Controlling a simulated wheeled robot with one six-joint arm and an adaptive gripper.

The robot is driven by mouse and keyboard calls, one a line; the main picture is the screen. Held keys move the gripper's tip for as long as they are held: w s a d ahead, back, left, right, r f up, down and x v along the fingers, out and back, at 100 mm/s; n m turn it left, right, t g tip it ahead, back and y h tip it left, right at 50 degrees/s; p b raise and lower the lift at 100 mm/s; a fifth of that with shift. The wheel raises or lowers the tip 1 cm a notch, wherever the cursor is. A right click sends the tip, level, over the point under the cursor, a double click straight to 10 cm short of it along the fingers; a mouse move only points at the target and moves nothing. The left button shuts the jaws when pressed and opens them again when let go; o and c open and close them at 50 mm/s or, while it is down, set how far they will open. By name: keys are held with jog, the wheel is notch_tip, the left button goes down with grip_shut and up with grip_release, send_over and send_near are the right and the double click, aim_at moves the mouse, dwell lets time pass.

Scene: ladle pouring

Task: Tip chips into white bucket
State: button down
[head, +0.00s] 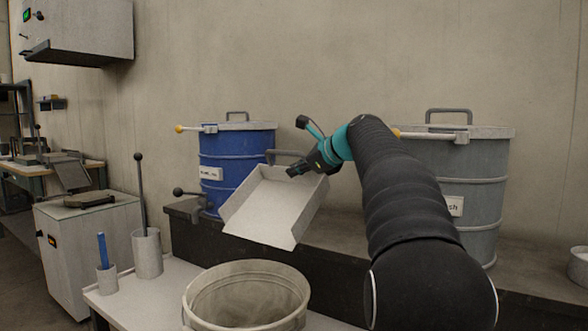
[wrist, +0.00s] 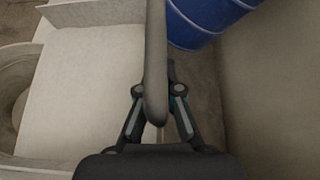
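The pale scoop tray (head: 268,207) hangs tilted in the head view, its open front edge low and above the far side of the white bucket (head: 246,315). My gripper (head: 297,171) holds the tray at its back by a grey bar handle, which also shows in the wrist view (wrist: 156,60). The fingers (wrist: 157,92) close around this handle. The tray floor (wrist: 85,90) looks bare, and I see no chips on it. The bucket rim (wrist: 12,75) shows at the left of the wrist view. The bucket's bottom is hidden.
A blue drum (head: 235,160) and a grey drum (head: 480,180) stand on a dark ledge behind. A grey cup (head: 147,255) and a small cup (head: 107,280) with a blue stick stand left of the bucket on the white table (head: 140,308). A wall stands behind.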

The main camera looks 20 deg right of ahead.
aim_at(297, 181)
jog(key=shift+w+d+f+m+g+y, duration=0.15)
jog(key=shift+w+d+f+m, duration=0.1)
jog(key=shift+f, duration=0.15)
jog(key=shift+w+d+f+m+g+y, duration=0.15)
jog(key=shift+d+f, duration=0.1)
jog(key=shift+f, duration=0.1)
jog(key=shift+w+d+f+m+g+y, duration=0.15)
jog(key=shift+w+f+m+g, duration=0.1)
jog(key=shift+f, duration=0.25)
jog(key=shift+w+d+f+m+g+y, duration=0.15)
jog(key=shift+w+f+m, duration=0.1)
jog(key=shift+f, duration=0.2)
jog(key=shift+m+g+y, duration=0.5)
jog(key=shift+m+y, duration=0.3)
jog(key=shift+w+d+f, duration=0.35)
jog(key=shift+d+f, duration=0.3)
jog(key=shift+f, duration=0.1)
jog(key=shift+w+d+f, duration=0.35)
jog(key=shift+d+f, duration=0.3)
jog(key=shift+f, duration=0.1)
